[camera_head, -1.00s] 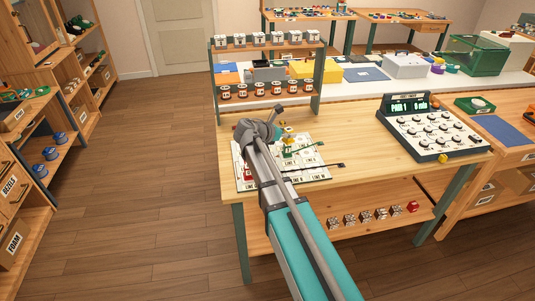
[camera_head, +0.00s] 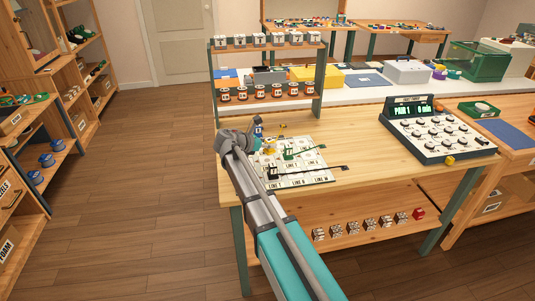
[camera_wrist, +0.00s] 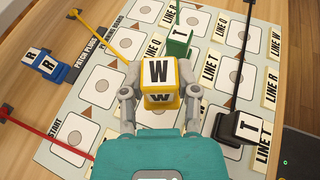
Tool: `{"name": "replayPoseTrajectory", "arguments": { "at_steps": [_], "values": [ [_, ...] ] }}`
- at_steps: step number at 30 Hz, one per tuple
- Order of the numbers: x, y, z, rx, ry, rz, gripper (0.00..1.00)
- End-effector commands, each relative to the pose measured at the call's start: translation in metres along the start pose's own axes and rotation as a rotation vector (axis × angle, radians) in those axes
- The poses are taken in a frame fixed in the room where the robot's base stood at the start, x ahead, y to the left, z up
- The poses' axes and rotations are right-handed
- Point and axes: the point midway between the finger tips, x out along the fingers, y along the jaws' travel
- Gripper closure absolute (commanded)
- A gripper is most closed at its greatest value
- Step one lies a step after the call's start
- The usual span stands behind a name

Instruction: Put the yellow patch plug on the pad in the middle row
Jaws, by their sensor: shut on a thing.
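The yellow patch plug (camera_wrist: 158,82), marked W, is upright between the two fingers of my gripper (camera_wrist: 160,92) in the wrist view. My gripper is shut on it above the white patch board (camera_wrist: 70,128). The plug covers part of the board, so I cannot tell whether it touches a pad. A yellow cord (camera_wrist: 92,32) runs to it from the board's far left. The board has rows of white pads with round grey centres, among them a bare pad (camera_wrist: 73,130) by START. In the head view my arm hides part of the board (camera_head: 315,182).
A green plug (camera_wrist: 178,44) marked T stands just beyond my gripper. A black plug (camera_wrist: 240,128) marked T stands close at right with its cord. A blue plug (camera_wrist: 44,64) marked R is at left. A red cord (camera_wrist: 45,135) crosses lower left. A dial console (camera_head: 440,130) stands right.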

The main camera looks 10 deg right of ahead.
Motion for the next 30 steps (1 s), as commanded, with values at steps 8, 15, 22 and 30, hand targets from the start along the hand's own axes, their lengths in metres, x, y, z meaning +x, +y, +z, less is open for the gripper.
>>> {"name": "replayPoseTrajectory", "arguments": {
  "at_steps": [8, 15, 22, 30],
  "values": [
    [0.001, 0.001, -0.002, 0.0, 0.0, 0.0, 1.0],
    [0.003, 0.007, -0.019, 0.0, 0.0, -0.001, 1.0],
    [0.01, 0.006, -0.035, 0.0, 0.0, -0.001, 1.0],
    [0.012, 0.006, -0.038, 0.0, 0.0, -0.001, 1.0]
  ]
}}
